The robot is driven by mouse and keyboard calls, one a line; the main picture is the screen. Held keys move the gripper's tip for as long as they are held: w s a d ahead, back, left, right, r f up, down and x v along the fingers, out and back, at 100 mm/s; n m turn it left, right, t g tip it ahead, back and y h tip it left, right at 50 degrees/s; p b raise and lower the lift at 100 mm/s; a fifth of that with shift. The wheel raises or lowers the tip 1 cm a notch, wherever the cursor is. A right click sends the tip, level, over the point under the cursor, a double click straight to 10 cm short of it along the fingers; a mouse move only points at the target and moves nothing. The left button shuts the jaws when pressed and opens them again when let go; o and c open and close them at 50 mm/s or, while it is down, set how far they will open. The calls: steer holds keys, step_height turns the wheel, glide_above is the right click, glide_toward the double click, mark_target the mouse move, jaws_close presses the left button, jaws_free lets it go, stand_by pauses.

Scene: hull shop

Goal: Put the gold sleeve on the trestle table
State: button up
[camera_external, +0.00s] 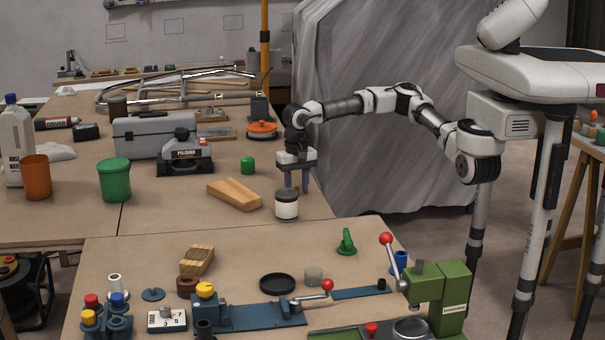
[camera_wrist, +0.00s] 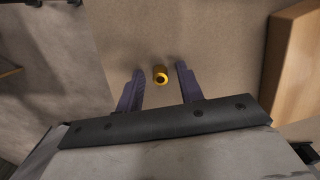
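The gold sleeve (camera_wrist: 160,75), a small ring with a dark bore, stands on the tan tabletop (camera_wrist: 215,30) in the wrist view. It lies between the tips of my gripper's two purple fingers (camera_wrist: 160,70), with a gap on each side. My gripper (camera_external: 297,184) is open and points down over the right part of the rear table (camera_external: 75,205) in the external view. I cannot make out the sleeve there. A table with splayed wooden legs (camera_external: 563,190), apparently the trestle table, is partly seen at the right edge.
A white jar with a dark lid (camera_external: 287,210) stands in front of my gripper. A wooden block (camera_external: 234,194) lies to its left, also in the wrist view (camera_wrist: 295,60). A grey draped sheet (camera_external: 385,120) hangs behind my arm. The front bench holds a green press (camera_external: 440,295).

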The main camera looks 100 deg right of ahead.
mark_target(297, 188)
step_height(297, 188, up, 12)
steer(key=shift+r, duration=0.15)
stand_by(0.5)
